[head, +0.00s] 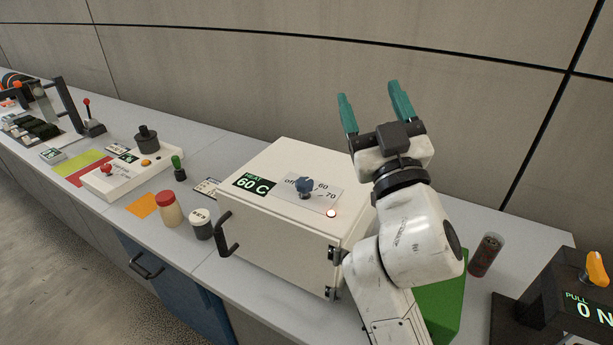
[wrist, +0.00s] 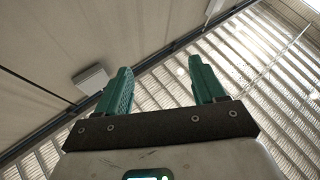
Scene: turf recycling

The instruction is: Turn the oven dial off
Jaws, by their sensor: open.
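The oven (head: 290,235) is a white box on the grey bench in the head view, with a black door handle (head: 229,236) at its left front. I cannot tell exactly which mark the dial points at. A display (head: 254,184) beside it reads "HEAT 60 C", and a small lamp (head: 332,213) glows. My gripper (head: 374,98) is open and empty, raised above and to the right of the oven, fingers pointing up. The wrist view shows its teal fingers (wrist: 161,86) apart against the ceiling.
Left of the oven stand a red-capped jar (head: 168,208), a white-and-black jar (head: 201,224) and a white device with a black knob (head: 140,170). Right are a green block (head: 440,305), a dark cylinder (head: 485,255) and a black pull gauge (head: 565,305). A wall runs behind.

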